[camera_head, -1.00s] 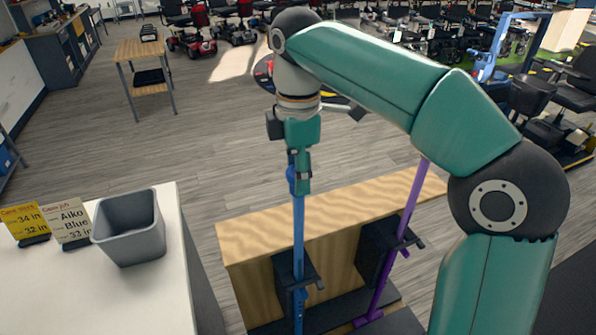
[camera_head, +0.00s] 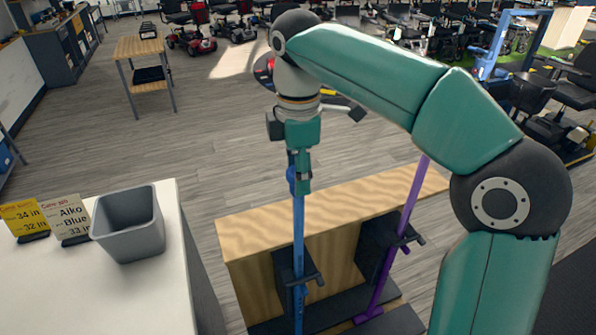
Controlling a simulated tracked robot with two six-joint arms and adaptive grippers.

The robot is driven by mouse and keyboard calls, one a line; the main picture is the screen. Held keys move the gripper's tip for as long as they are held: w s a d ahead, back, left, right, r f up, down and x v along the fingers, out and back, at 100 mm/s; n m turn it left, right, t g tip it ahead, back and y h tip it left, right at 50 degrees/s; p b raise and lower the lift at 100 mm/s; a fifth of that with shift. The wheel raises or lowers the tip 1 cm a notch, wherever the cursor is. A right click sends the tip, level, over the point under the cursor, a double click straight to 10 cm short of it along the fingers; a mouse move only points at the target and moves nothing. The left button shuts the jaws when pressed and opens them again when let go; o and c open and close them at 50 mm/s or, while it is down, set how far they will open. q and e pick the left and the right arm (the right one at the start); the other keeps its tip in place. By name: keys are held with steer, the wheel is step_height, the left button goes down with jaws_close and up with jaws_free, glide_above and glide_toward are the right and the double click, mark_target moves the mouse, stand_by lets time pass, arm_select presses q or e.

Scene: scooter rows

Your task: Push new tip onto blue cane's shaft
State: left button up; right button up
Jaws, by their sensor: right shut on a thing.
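The blue cane (camera_head: 299,240) stands upright in a dark clamp (camera_head: 292,278) in front of a wooden panel. My right gripper (camera_head: 301,184) points down over the top end of its shaft. It is shut on a small dark-blue piece (camera_head: 291,176), which looks like the new tip and is in line with the shaft. The fingers hide most of the joint, so I cannot tell how far the tip is on. My left gripper is not in view.
A purple cane (camera_head: 408,205) stands in a second clamp (camera_head: 380,240) to the right. A white table (camera_head: 150,290) at the left holds a grey bin (camera_head: 128,228) and two cards, yellow (camera_head: 24,218) and pale (camera_head: 68,219). Open floor lies behind.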

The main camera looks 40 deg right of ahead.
steer(key=shift+f+b, duration=0.5)
steer(key=shift+f, duration=0.4)
stand_by(0.9)
steer(key=o, duration=1.7)
steer(key=shift+r+p, duration=0.95)
steer(key=shift+r, duration=3.55)
